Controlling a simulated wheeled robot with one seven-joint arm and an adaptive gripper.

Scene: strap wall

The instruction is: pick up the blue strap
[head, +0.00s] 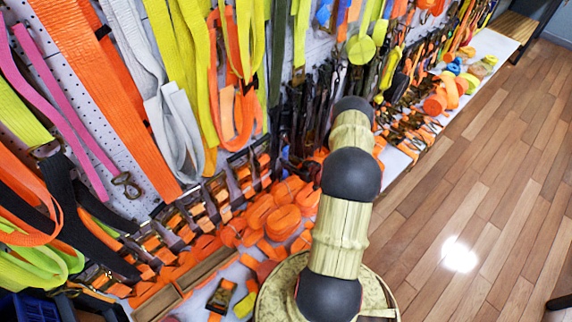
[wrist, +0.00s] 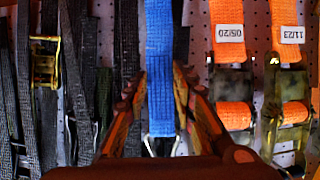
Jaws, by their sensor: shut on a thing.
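The blue strap (wrist: 160,65) hangs down the middle of the wrist view, in front of the pegboard wall. Its lower end lies between the two fingers of my gripper (wrist: 160,115). The fingers are shut on the strap from both sides. Metal wire shows at the strap's lower end. In the head view my arm reaches toward the wall, and its links hide the gripper and the held strap.
Dark straps (wrist: 75,80) hang close on the left. Orange straps with white labels (wrist: 228,60) and metal buckles hang on the right. A shelf below the wall holds many orange rolls (head: 272,215). The wooden floor (head: 480,170) at right is clear.

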